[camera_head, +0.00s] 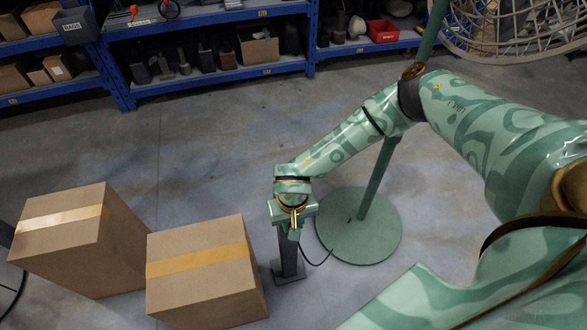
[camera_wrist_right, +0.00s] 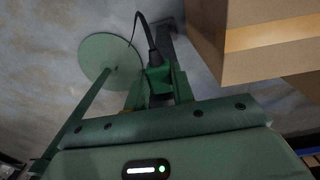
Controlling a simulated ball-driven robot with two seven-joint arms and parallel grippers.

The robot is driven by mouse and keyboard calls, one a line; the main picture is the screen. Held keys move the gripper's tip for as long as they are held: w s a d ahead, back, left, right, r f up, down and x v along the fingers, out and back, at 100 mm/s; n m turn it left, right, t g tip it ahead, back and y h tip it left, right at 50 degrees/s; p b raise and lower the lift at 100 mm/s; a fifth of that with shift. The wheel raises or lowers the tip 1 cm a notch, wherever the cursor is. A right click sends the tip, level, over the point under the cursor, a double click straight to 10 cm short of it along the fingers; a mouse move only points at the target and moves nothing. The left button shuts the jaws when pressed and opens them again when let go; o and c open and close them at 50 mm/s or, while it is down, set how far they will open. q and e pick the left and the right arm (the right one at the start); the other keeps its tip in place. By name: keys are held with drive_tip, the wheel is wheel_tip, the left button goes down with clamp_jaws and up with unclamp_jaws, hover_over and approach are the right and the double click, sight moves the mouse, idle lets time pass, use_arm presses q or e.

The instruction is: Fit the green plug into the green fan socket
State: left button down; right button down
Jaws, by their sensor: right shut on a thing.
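My right gripper (camera_head: 294,226) points down above a dark grey post (camera_head: 290,262) on the floor. In the right wrist view my right gripper (camera_wrist_right: 159,88) is shut on the green plug (camera_wrist_right: 157,78), which sits between its two fingers. A black cable (camera_wrist_right: 143,30) runs from the plug, and a loop of it (camera_head: 318,262) hangs near the post in the head view. I cannot tell whether the plug touches the post. The green fan stands behind, with its round base (camera_head: 360,240) on the floor. I cannot make out the green fan socket. My left gripper is not in view.
Two taped cardboard boxes, one at far left (camera_head: 75,240) and a nearer one (camera_head: 205,275), stand left of the post. The fan's wire cage (camera_head: 510,25) is at top right. Blue shelves (camera_head: 215,78) line the back. The floor between is clear.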

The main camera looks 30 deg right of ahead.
drive_tip(key=shift+w, duration=0.15)
drive_tip(key=c, duration=1.1)
unclamp_jaws()
drive_tip(key=shift+d, duration=0.1)
use_arm(q)
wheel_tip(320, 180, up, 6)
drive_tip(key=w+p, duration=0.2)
drive_tip(key=p, duration=0.4)
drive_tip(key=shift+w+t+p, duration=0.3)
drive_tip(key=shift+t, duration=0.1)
use_arm(e)
wheel_tip(320, 180, up, 16)
drive_tip(key=shift+r, duration=0.15)
